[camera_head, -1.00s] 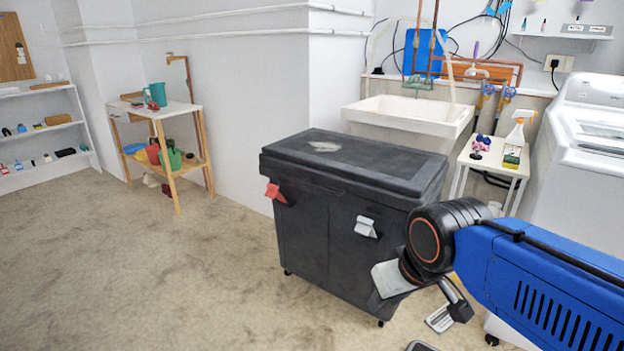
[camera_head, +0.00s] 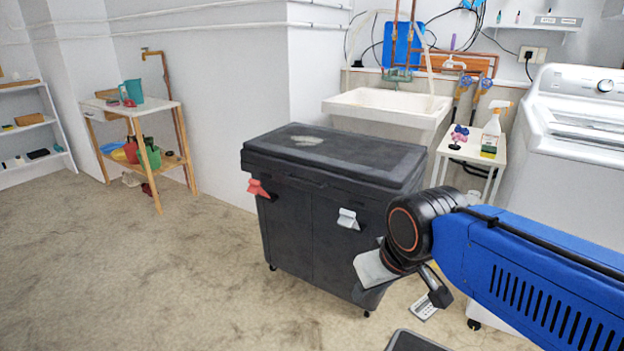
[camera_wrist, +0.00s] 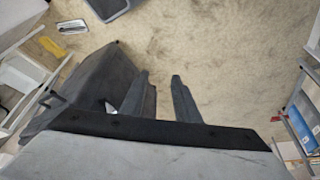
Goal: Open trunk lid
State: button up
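The black trunk (camera_head: 335,230) stands on small casters in the middle of the head view. Its flat dark lid (camera_head: 350,153) is closed, with a pale worn patch on top. A red tag (camera_head: 257,189) and a white tag (camera_head: 348,219) hang on its front. My gripper (camera_head: 366,298) points down in front of the trunk's lower right front, and its fingertips are hard to see there. In the wrist view its two dark fingers (camera_wrist: 161,76) stand apart with only floor between them. The trunk's dark side (camera_wrist: 85,80) is left of the fingers. The gripper holds nothing.
A white sink (camera_head: 390,108) is behind the trunk. A small white table (camera_head: 462,153) with a spray bottle and a washing machine (camera_head: 560,150) are at the right. A wooden shelf stand (camera_head: 135,115) is at the left. The floor (camera_head: 150,270) at front left is clear.

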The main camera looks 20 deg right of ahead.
jog(key=shift+o, duration=0.3)
jog(key=w+d+n+t+h, duration=0.1)
jog(key=w+d+n+t, duration=0.25)
jog(key=w, duration=0.95)
jog(key=w+d+n+t+h, duration=0.15)
jog(key=w+d+n, duration=0.3)
jog(key=w, duration=0.95)
jog(key=n+t+y, duration=0.7)
jog(key=n, duration=0.4)
send_near(302, 183)
jog(key=x, duration=1.2)
jog(key=shift+w+f, duration=0.1)
grip_shut()
